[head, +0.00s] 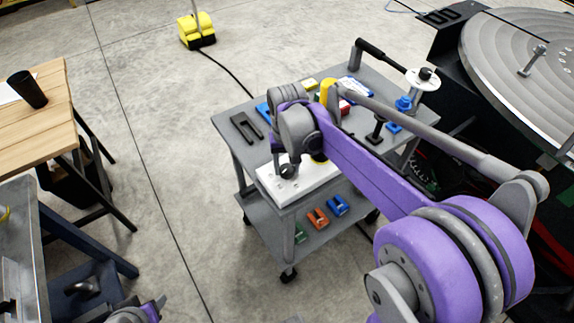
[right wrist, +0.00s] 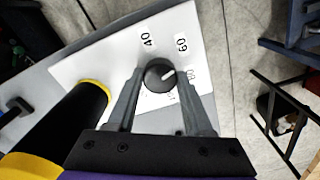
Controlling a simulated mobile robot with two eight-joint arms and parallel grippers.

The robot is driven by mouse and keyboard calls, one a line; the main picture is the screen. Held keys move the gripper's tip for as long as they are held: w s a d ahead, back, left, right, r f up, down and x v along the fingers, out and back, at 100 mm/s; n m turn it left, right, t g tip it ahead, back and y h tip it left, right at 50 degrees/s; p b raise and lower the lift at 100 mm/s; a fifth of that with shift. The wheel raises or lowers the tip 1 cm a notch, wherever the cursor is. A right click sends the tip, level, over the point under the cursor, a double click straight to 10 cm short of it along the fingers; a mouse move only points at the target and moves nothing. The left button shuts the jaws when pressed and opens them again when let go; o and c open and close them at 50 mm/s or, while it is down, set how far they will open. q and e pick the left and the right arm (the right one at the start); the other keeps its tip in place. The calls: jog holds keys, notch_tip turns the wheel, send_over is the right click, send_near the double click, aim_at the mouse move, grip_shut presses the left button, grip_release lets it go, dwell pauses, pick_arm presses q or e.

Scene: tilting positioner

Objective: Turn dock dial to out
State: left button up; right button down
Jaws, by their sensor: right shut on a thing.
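The dial is a round dark knob (right wrist: 158,75) with a white pointer mark, on a white panel (right wrist: 95,70) that also shows in the head view (head: 322,178) on the cart. Labels 40 and 60 are readable around it; a label at its right looks like 80, and lower ones are too small or covered to read. The pointer aims right and slightly up, near that right label. My right gripper (right wrist: 160,88) has a finger on each side of the knob and is shut on it. In the head view its wrist (head: 287,168) hides most of the dial. My left gripper is not clearly visible.
The grey cart (head: 230,118) carries small coloured parts and a black-handled lever (head: 380,52). A black cylinder with a yellow collar (right wrist: 85,110) stands close beside my right gripper. A large grey disc (head: 510,60) is at right, a wooden table (head: 35,115) at left.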

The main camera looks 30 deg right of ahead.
jog(key=m, duration=1.5)
jog(key=shift+m, duration=0.3)
jog(key=m, duration=0.3)
jog(key=shift+m, duration=0.3)
jog(key=m, duration=0.3)
jog(key=shift+m, duration=0.3)
jog(key=m, duration=0.3)
jog(key=shift+m+b, duration=0.3)
jog(key=shift+m, duration=2)
